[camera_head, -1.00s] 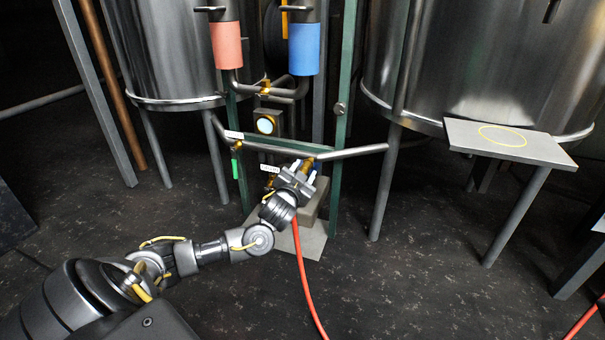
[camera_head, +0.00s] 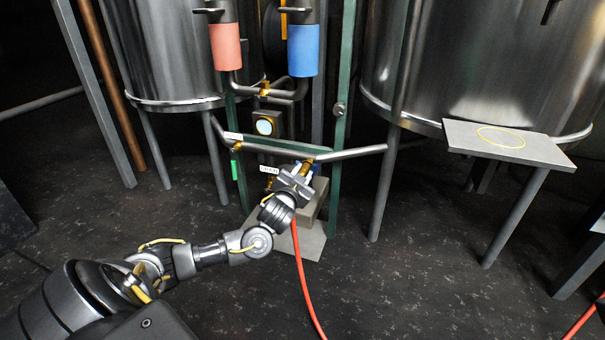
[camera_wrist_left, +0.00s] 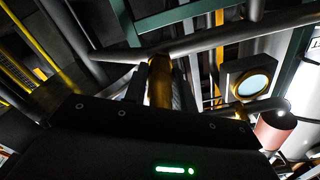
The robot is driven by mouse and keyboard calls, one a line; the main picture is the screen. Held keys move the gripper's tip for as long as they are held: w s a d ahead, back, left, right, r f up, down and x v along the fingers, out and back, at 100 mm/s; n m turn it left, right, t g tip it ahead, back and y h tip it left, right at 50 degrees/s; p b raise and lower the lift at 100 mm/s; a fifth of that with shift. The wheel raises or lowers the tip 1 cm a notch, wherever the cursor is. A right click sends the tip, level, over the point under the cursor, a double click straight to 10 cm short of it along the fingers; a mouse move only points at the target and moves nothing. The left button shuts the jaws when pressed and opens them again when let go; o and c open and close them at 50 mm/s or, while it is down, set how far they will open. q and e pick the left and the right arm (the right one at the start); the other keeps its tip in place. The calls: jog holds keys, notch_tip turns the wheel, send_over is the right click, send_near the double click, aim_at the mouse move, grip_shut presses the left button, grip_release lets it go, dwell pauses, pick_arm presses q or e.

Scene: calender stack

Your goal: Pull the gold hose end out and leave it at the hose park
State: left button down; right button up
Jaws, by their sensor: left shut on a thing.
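The gold hose end (camera_head: 306,168) is at the pipe in the middle of the green frame. In the left wrist view it is a gold cylinder (camera_wrist_left: 160,82) standing up from my gripper against the grey pipe. My left gripper (camera_head: 301,179) is shut on it, and its jaws hide the lower part. An orange-red hose (camera_head: 303,275) hangs below the gripper and runs down to the floor. A grey shelf (camera_head: 548,151) with a yellow ring marked on it stands at the right; I cannot tell whether it is the hose park. My right gripper is out of view.
Steel tanks (camera_head: 175,55) (camera_head: 480,65) stand on both sides. Green posts (camera_head: 340,130) and a cross pipe (camera_head: 352,153) are close to my gripper. A grey block (camera_head: 313,205) on a plate is right behind it. The dark floor at the front middle is mostly clear.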

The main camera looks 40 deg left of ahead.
pick_arm(q)
jog(key=shift+p+v, duration=1.6)
jog(key=shift+v, duration=0.3)
